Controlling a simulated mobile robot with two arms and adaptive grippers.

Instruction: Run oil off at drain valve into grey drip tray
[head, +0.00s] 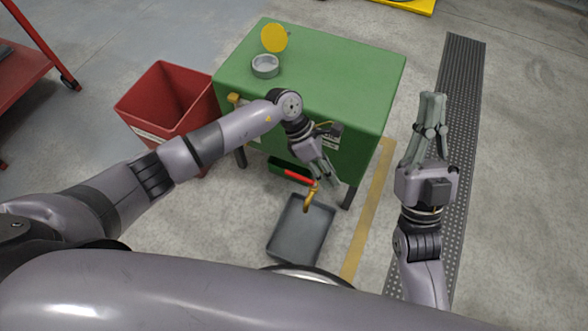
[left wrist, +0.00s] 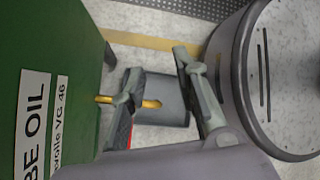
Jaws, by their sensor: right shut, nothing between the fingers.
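The drain valve has a brass spout (head: 309,199) and a red lever (head: 299,177) at the lower front of the green cabinet. The grey drip tray (head: 300,232) lies on the floor below the spout, and no oil shows in it. My left gripper (head: 327,182) is at the valve, fingers pointing down. In the left wrist view its fingers (left wrist: 157,65) are apart, with the brass pipe (left wrist: 151,104) passing at one finger; whether they touch is unclear. The tray (left wrist: 172,88) shows beyond. My right gripper (head: 433,97) is shut and empty, right of the cabinet.
The green cabinet (head: 340,75) carries a grey round cup (head: 265,66) with a yellow disc (head: 274,38) beside it. A red bin (head: 165,98) stands left of the cabinet. A dark floor grating (head: 462,85) runs along the right. The floor around the tray is clear.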

